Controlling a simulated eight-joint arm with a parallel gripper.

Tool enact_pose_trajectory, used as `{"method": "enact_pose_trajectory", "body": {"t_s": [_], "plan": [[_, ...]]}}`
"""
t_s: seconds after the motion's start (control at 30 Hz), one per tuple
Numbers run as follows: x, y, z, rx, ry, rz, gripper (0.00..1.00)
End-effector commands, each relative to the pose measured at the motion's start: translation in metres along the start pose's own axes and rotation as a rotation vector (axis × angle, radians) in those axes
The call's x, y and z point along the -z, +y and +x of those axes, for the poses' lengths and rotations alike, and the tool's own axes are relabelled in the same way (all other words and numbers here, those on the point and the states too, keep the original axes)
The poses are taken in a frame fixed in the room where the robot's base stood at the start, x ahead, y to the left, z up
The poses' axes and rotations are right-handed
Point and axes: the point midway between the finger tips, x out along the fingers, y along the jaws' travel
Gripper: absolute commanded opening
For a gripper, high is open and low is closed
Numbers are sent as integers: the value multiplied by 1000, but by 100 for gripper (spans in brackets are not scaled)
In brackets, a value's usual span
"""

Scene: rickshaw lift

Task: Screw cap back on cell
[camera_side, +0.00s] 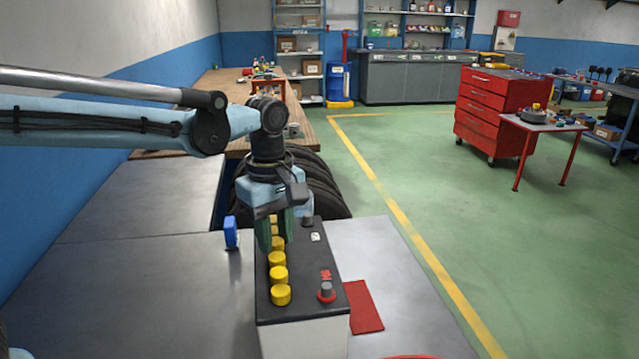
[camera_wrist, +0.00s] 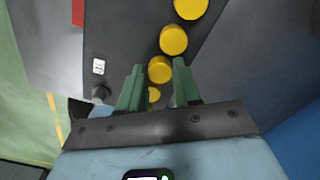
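The black-topped battery (camera_side: 305,275) stands on the grey bench with a row of yellow cell caps along its top. The nearest yellow cap (camera_side: 281,295) is in plain sight in the side view. My gripper (camera_side: 275,243) points down over the far part of the row. In the wrist view my gripper's green fingertips (camera_wrist: 158,66) stand on either side of one yellow cap (camera_wrist: 160,70). The fingers are about a cap's width apart. I cannot tell whether they touch it or whether it is seated. A farther cap (camera_wrist: 153,95) is partly hidden between the fingers.
A red-ringed terminal post (camera_side: 326,291) and a dark post (camera_side: 307,216) rise from the battery top. A small blue upright object (camera_side: 231,232) stands left of the battery, and a red cloth (camera_side: 363,305) lies right. Tyres (camera_side: 325,185) stand behind. The left bench surface is clear.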

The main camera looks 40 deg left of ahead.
Motion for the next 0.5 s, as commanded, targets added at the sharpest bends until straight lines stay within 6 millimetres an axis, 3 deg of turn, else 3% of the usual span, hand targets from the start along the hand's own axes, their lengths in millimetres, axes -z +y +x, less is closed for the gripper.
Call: {"method": "enact_pose_trajectory", "body": {"t_s": [0.03,0.17,0.5], "plan": [[0,0,0,0,0,1,24],[0,0,0,0,0,2,8],[0,0,0,0,0,52,8]]}}
